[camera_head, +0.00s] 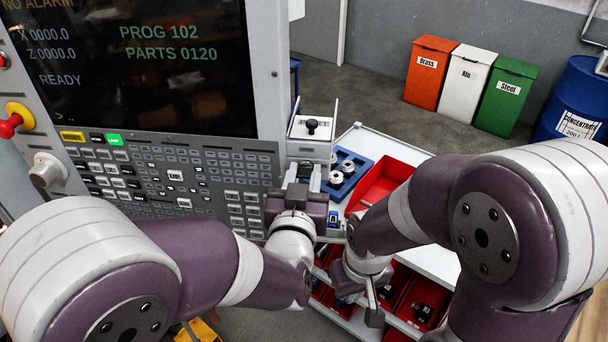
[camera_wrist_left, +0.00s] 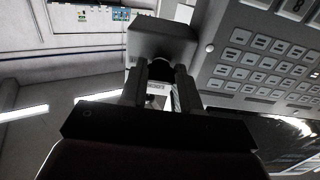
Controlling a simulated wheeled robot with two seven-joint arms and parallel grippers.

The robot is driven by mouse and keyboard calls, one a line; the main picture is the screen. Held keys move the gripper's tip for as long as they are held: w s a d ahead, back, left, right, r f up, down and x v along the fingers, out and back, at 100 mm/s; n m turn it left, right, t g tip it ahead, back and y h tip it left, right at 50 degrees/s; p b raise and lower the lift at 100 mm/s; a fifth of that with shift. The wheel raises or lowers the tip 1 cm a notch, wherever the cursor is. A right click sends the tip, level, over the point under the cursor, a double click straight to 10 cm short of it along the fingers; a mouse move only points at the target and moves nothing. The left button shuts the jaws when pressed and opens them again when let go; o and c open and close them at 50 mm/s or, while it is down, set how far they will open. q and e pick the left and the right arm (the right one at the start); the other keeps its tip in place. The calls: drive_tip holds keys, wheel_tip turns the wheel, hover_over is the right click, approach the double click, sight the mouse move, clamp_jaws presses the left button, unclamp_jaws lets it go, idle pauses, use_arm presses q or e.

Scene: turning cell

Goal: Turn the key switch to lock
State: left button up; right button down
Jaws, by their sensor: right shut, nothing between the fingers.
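In the left wrist view the fingertips (camera_wrist_left: 161,72) reach up to the grey box (camera_wrist_left: 160,38), with a gap between the fingers and a dark round part in line with that gap. Whether the fingers touch this part is unclear. My right gripper (camera_head: 373,312) is shut and empty, pointing down.
A white cart (camera_head: 375,140) to the right carries a blue fixture (camera_head: 345,178) with metal rings and a red tray (camera_head: 383,182). Red bins (camera_head: 405,290) with parts sit lower. A red emergency button (camera_head: 10,126) is at far left. Waste bins (camera_head: 468,85) stand at the back.

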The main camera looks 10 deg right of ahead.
use_arm(q)
drive_tip(key=shift+c, duration=1.1)
drive_tip(key=shift+a+f+n+b, duration=0.1)
drive_tip(key=shift+f+n+b, duration=0.05)
drive_tip(key=shift+n+b, duration=9.6)
drive_tip(key=shift+m+b, duration=0.65)
drive_tip(key=shift+b, duration=0.25)
drive_tip(key=o, duration=0.8)
